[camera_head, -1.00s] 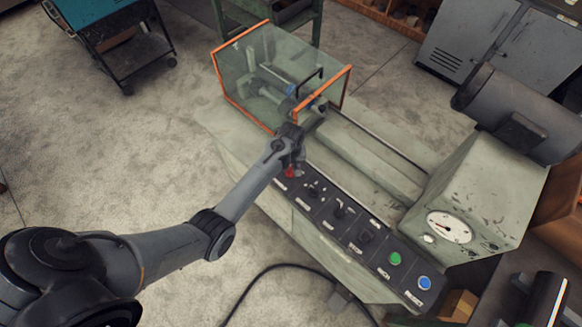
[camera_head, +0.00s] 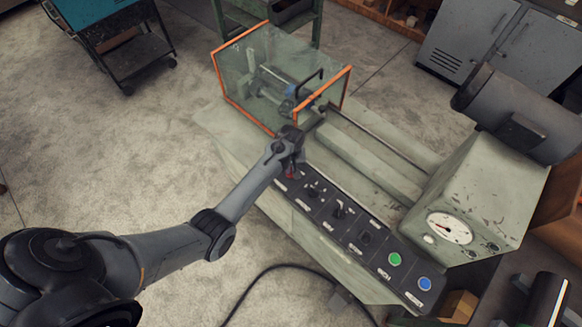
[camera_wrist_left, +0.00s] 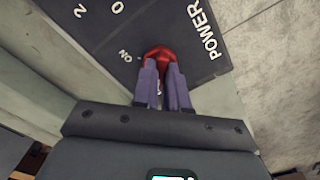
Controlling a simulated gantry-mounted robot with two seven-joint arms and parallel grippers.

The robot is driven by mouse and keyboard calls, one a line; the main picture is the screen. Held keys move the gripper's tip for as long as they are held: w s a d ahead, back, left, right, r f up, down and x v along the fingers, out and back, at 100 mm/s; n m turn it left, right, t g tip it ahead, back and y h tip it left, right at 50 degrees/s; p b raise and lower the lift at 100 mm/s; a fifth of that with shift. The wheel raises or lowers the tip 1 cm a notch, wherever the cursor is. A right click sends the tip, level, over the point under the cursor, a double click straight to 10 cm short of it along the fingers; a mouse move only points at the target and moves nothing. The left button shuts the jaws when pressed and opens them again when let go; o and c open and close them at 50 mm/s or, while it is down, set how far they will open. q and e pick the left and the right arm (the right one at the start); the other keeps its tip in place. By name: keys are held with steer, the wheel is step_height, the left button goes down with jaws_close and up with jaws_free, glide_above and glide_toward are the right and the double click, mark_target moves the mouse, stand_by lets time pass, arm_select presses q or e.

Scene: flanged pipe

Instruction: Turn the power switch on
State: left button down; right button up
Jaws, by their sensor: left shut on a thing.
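The red power switch (camera_wrist_left: 160,54) sits on the dark control panel, beside the POWER label (camera_wrist_left: 205,32) and close to the ON mark (camera_wrist_left: 125,56) in the left wrist view. My left gripper (camera_wrist_left: 163,70) is shut on the switch, with its two purple fingers around the red knob and hiding part of it. In the head view the red switch (camera_head: 290,174) shows just below my left gripper (camera_head: 289,163), at the upper left end of the panel. My right gripper is not in view.
The control panel (camera_head: 325,213) carries several other switches, a green button (camera_head: 394,259) and a blue button (camera_head: 424,284). A clear guard with orange edges (camera_head: 348,88) stands just behind the gripper. A gauge (camera_head: 449,227) is at the right.

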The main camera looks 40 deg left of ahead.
arm_select(q)
steer(key=shift+r+m+p, duration=0.15)
steer(key=shift+m+p, duration=0.9)
steer(key=shift+m, duration=0.05)
steer(key=shift+m+p, duration=0.65)
steer(key=shift+m, duration=0.15)
steer(key=m+p, duration=0.2)
steer(key=m, duration=0.2)
steer(key=shift+m, duration=0.3)
steer(key=m+p, duration=0.1)
steer(key=m, duration=0.8)
steer(key=shift+f, duration=0.2)
steer(key=shift+m, duration=0.3)
